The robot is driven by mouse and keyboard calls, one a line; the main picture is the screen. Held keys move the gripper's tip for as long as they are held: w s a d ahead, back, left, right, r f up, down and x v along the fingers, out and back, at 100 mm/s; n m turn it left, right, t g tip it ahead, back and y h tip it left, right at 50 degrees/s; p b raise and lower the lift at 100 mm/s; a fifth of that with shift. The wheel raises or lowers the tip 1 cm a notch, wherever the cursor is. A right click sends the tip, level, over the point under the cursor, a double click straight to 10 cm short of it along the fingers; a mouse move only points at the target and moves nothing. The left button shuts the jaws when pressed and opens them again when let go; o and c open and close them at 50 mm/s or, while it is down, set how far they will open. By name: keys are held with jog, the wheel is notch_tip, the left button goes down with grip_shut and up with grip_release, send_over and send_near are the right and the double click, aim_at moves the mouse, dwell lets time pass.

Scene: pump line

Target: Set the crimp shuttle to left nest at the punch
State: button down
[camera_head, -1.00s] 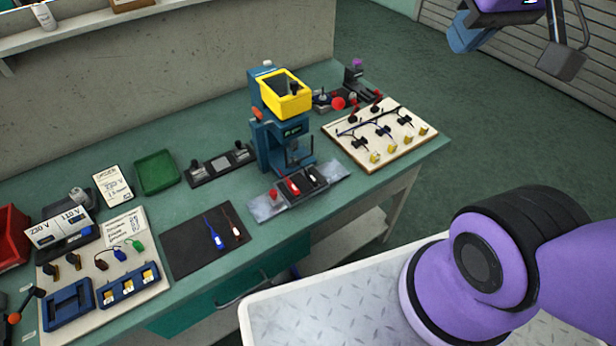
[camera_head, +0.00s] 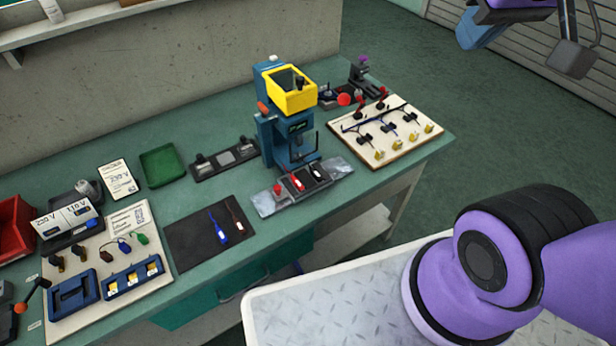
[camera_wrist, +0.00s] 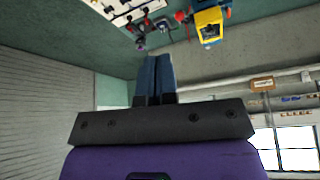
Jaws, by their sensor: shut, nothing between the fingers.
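My gripper (camera_wrist: 153,62) is shut and empty in the wrist view, with blue fingers together, well away from the punch. In the head view its blue fingers (camera_head: 478,28) show at the top right, high above the floor.
A board with black clips and yellow parts (camera_head: 390,132) lies right of the punch. A dark mat (camera_head: 210,237) with a blue and a red lead, a green tray (camera_head: 162,165) and a fixture board (camera_head: 110,262) lie left. My white deck (camera_head: 330,310) is in front of the bench.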

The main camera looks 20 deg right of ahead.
jog(key=c, duration=1.4)
grip_release()
jog(key=shift+w, duration=0.1)
jog(key=o, duration=0.4)
jog(key=w+a+f, duration=0.1)
jog(key=w, duration=0.2)
jog(key=w+a+f+n+g, duration=0.1)
jog(key=w+a+f, duration=0.1)
jog(key=w, duration=0.1)
jog(key=w+a+f+n+y, duration=0.1)
jog(key=w+a, duration=0.1)
jog(key=w, duration=0.1)
jog(key=shift+w+f+g, duration=0.2)
jog(key=shift+f+g, duration=0.05)
jog(key=shift+g, duration=0.05)
jog(key=n+g+h, duration=0.1)
jog(key=n+g, duration=0.3)
jog(key=n, duration=0.1)
send_over(277, 187)
notch_tip(277, 187, down, 30)
jog(key=shift+f, duration=5.45)
